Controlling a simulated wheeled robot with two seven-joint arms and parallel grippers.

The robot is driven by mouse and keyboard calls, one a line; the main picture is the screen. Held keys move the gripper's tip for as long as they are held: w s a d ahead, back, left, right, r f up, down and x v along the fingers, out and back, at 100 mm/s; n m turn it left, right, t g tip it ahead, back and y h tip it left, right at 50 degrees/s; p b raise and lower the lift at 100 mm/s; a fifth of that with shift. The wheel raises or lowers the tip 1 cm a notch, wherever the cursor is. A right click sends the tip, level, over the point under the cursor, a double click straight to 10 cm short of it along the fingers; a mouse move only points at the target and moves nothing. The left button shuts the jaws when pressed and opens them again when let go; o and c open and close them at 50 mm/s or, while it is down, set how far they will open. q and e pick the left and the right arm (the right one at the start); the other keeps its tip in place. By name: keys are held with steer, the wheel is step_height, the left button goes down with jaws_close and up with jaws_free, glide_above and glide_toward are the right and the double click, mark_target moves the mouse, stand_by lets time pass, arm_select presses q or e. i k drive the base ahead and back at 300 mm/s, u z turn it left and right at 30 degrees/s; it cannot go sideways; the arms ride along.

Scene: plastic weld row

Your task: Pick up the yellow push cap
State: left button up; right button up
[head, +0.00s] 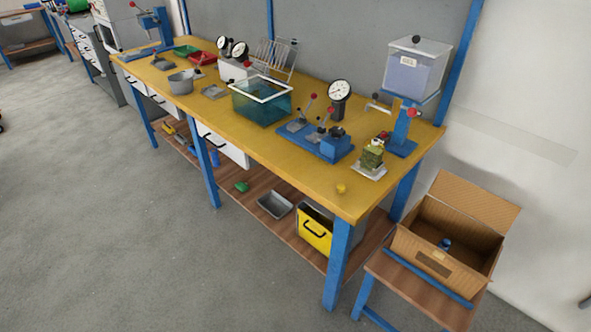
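A small yellow push cap (341,188) sits on the yellow bench top (300,179), close to its front edge at the right end. It stands apart from the things around it, with bare bench on its sides. Neither of my grippers is in the head view.
Behind the cap are a blue clamp fixture (318,142) and a green block on a pale plate (370,168). A teal clear tank (262,102) and dial gauge (339,92) stand farther back. An open cardboard box (455,225) is on a low stand at right. Open floor lies in front.

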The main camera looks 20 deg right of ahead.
mark_target(341, 188)
steer(key=z, duration=0.25)
steer(key=i, duration=1.05)
steer(key=z, duration=0.7)
